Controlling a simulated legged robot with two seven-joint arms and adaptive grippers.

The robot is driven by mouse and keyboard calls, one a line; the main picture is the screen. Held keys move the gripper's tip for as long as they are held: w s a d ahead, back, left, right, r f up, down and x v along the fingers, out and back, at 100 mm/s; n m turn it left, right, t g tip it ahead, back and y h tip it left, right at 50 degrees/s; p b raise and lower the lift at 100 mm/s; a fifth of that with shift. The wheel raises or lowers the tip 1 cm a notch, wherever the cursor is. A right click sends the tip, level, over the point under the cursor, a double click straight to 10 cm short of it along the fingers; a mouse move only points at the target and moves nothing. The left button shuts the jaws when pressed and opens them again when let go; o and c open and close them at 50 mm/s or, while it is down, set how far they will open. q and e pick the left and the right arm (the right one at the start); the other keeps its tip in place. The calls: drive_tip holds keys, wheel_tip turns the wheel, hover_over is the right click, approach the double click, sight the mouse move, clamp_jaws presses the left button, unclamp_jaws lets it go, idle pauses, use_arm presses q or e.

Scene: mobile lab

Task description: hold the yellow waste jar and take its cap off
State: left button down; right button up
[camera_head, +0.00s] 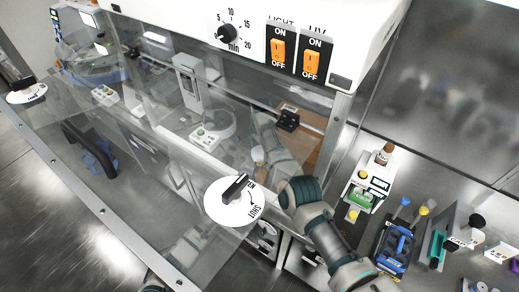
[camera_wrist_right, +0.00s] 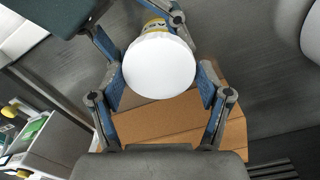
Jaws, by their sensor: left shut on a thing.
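The waste jar (camera_wrist_right: 153,25) shows in the right wrist view as a yellow label with blue print behind its round white cap (camera_wrist_right: 159,66). My left gripper (camera_wrist_right: 140,28) comes in from the top left, with its fingers shut on the jar. My right gripper (camera_wrist_right: 159,85) has one finger on each side of the cap. Its fingers are spread, with a narrow gap to the cap on each side. In the head view the jar and both grippers are behind the clear panel and hard to make out.
A clear hood panel with a round white SHUT latch (camera_head: 233,201) stands in front of my arms. A brown cardboard surface (camera_wrist_right: 165,124) lies beneath the cap. A rack with bottles (camera_head: 369,184) and a blue rack (camera_head: 396,245) stand outside, to the right.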

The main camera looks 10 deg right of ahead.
use_arm(q)
drive_tip(key=shift+s+d, duration=0.15)
drive_tip(key=shift+d, duration=0.2)
use_arm(e)
drive_tip(key=shift+d, duration=0.15)
drive_tip(key=c, duration=0.4)
drive_tip(key=n, duration=0.5)
drive_tip(key=shift+n, duration=0.3)
drive_tip(key=n, duration=0.5)
drive_tip(key=shift+a, duration=0.2)
use_arm(q)
drive_tip(key=shift+s, duration=0.1)
use_arm(e)
drive_tip(key=n, duration=0.5)
drive_tip(key=shift+n, duration=0.3)
drive_tip(key=n, duration=0.5)
drive_tip(key=shift+r, duration=0.1)
drive_tip(key=shift+d+r, duration=0.1)
use_arm(q)
drive_tip(key=shift+w+a, duration=0.15)
drive_tip(key=shift+w, duration=0.05)
use_arm(e)
drive_tip(key=shift+r, duration=0.15)
drive_tip(key=shift+r, duration=0.15)
